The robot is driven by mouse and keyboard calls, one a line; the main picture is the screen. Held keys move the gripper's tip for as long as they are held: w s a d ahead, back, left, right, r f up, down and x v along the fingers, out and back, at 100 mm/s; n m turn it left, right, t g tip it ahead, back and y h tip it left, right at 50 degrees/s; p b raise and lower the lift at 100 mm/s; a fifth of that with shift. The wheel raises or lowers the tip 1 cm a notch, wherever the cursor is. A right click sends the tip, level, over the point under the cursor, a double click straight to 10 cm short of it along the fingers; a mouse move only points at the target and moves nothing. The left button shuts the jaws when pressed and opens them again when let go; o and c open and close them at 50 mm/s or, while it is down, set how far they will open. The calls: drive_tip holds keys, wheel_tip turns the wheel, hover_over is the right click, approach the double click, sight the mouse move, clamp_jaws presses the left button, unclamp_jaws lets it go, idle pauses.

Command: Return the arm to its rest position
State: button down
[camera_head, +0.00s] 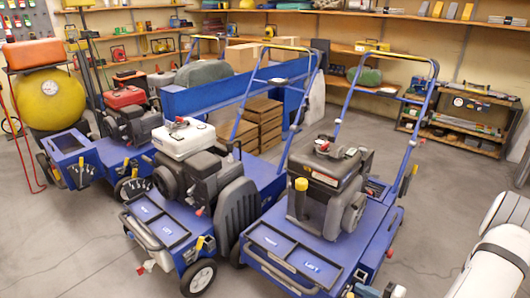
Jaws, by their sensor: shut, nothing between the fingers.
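White rounded links of my arm (498,262) show at the lower right edge, over the grey floor. My gripper is not clearly in view, so its place cannot be seen. The nearest machine, a blue aerator (330,235) with a dark engine, stands left of the arm links, with bare floor between. A second blue aerator (190,215) with a white-topped engine stands to its left. A third blue machine (100,150) with a red engine stands farther back left.
The grey floor (440,215) is open between the near aerator and the right shelf rack (465,135). Blue handlebars (345,95) rise behind the near aerator. A yellow tank (48,98), wooden crates (262,125) and wall shelves (400,90) stand farther back.

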drive_tip(key=s+a+r+n+g+h+p, duration=0.1)
drive_tip(key=s+a+r+n+g+p, duration=0.25)
drive_tip(key=r, duration=0.65)
drive_tip(key=a+r+n+g+p, duration=0.2)
drive_tip(key=a+r+g+p, duration=0.35)
drive_tip(key=r, duration=0.45)
drive_tip(key=s+a+r+n+g+h+p, duration=0.1)
drive_tip(key=s+a+r+n+g+p, duration=0.25)
drive_tip(key=r, duration=0.65)
drive_tip(key=s+a+r+n+t+h+p, duration=0.1)
drive_tip(key=r+h+p, duration=0.3)
drive_tip(key=r, duration=0.9)
drive_tip(key=s+a+r+n+t+h+p, duration=0.1)
drive_tip(key=s+r+h+p, duration=0.3)
drive_tip(key=r+p, duration=0.7)
wheel_tip(320, 180, up, 3)
drive_tip(key=shift+a+f+n+t+h, duration=0.1)
drive_tip(key=shift+a+n+t+h, duration=0.3)
drive_tip(key=shift+a+t+h, duration=0.35)
